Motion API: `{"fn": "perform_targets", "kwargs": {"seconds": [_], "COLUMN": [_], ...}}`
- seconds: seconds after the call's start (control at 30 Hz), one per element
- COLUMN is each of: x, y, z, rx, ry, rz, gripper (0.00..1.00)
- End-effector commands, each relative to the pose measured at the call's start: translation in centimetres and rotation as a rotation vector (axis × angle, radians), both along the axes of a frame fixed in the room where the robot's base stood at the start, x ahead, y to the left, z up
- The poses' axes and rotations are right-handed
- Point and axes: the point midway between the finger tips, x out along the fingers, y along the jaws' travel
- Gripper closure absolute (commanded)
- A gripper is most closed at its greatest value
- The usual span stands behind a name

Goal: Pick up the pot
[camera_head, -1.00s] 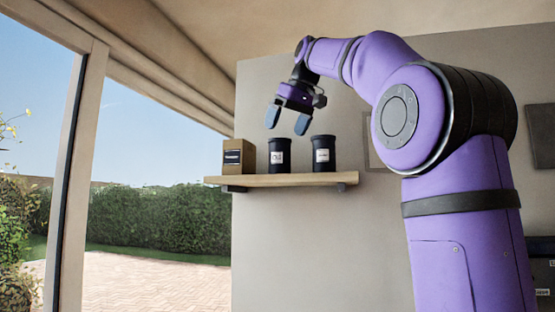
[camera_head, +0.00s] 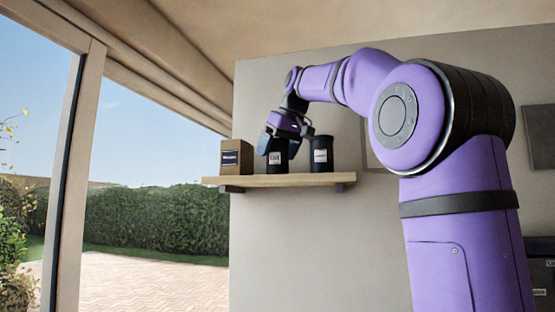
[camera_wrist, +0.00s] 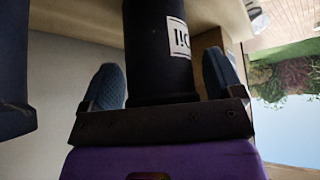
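Two dark cylindrical pots with white labels stand upright on a wooden shelf (camera_head: 250,181). The middle pot (camera_head: 276,165) is between the fingers of my gripper (camera_head: 280,145). The right pot (camera_head: 321,155) stands just beside it. In the wrist view, the middle pot (camera_wrist: 158,45) rises between the two blue padded fingers of my gripper (camera_wrist: 162,70), with a narrow gap at the right finger. The fingers are spread apart and do not look clamped. The pot's far side is hidden.
A brown box (camera_head: 236,157) with a dark label stands on the shelf left of the middle pot. Behind the shelf is a plain wall (camera_head: 300,235). A large window opening is at the left.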

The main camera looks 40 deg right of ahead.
Motion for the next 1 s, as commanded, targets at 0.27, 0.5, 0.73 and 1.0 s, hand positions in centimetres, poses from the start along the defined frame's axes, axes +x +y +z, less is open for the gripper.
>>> {"fn": "perform_targets", "kwargs": {"seconds": [0.27, 0.5, 0.73, 1.0], "x": [0.0, 0.0, 0.0, 0.1], "y": [0.0, 0.0, 0.0, 0.0], "z": [0.0, 0.1, 1.1, 3.1], "rx": [0.000, 0.000, -0.001, 0.000], "ry": [-0.001, -0.001, -0.001, -0.002], "rz": [0.000, 0.001, 0.002, 0.001], "gripper": [0.62, 0.63, 0.63, 0.63]}}
